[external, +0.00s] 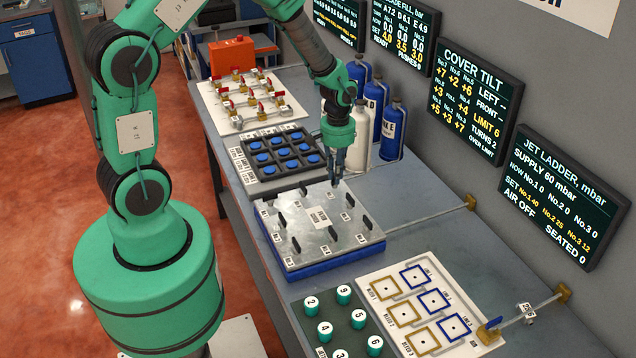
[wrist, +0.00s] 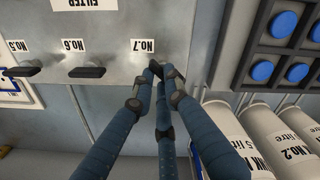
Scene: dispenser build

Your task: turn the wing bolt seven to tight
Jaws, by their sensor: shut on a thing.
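My gripper (external: 337,183) reaches down to the far right corner of the grey metal cover (external: 318,212), which lies on a blue base. In the wrist view its fingers (wrist: 160,72) are closed together just below the NO.7 label (wrist: 142,45). They are shut on wing bolt seven, which they almost wholly hide; its angle cannot be told. Black wing bolt six (wrist: 84,72) and wing bolt five (wrist: 22,71) stand in the same row to the left in the wrist view. The cover tilt screen (external: 463,103) shows LIMIT 6, TURNS 2 and OVER LIMIT.
A rack of blue buttons (external: 270,157) stands behind the cover. White and blue bottles (external: 391,128) stand close beside my gripper, near the wall. A plate with coloured frames (external: 420,305) and numbered green caps (external: 325,328) lie in front.

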